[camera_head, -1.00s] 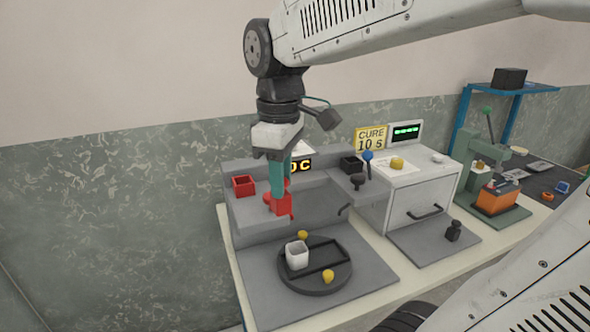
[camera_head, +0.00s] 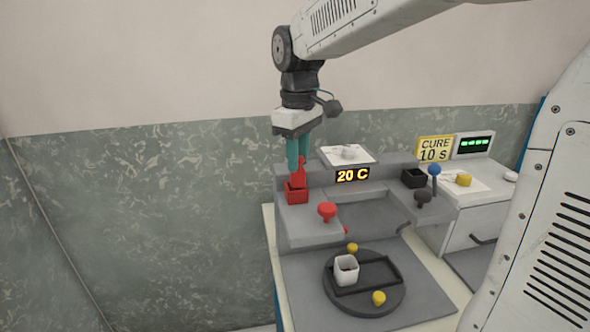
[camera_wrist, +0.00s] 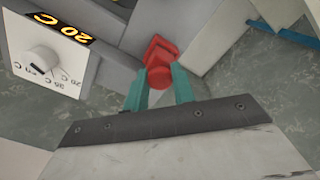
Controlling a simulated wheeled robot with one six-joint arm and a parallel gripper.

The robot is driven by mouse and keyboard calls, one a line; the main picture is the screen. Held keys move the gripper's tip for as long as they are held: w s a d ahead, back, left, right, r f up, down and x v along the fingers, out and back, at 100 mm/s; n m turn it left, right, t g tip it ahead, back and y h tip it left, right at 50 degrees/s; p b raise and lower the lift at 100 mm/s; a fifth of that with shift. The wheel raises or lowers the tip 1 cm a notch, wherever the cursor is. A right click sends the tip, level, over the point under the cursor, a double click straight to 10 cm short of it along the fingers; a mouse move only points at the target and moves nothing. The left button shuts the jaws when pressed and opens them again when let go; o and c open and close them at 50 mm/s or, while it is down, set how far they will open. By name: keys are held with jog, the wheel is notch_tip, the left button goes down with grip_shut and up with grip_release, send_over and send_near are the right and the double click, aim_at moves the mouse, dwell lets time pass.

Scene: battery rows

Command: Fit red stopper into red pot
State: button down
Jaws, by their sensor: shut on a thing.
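My gripper (camera_head: 299,165) points down with its teal fingers shut on the red stopper (camera_head: 300,173). It holds the stopper directly over the red pot (camera_head: 296,194), a small square pot on the left end of the grey station. The stopper's lower end is at the pot's mouth in the head view. I cannot tell whether it is inside or just above. In the wrist view the stopper's round red part (camera_wrist: 162,77) sits between the fingertips, with a square red shape beyond it. The pot's inside is mostly hidden.
A red mushroom-shaped knob (camera_head: 327,211) stands on the ledge right of the pot. A 20 C display (camera_head: 352,175) is behind it. A black pot (camera_head: 413,178) is farther right.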

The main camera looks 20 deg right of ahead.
aim_at(297, 179)
jog(key=shift+w+a+f, duration=0.1)
jog(key=shift+w, duration=0.15)
jog(key=shift+f, duration=1.7)
jog(key=shift+f, duration=0.3)
jog(key=c, duration=1.2)
grip_release()
jog(key=shift+o, duration=0.2)
jog(key=shift+r, duration=0.1)
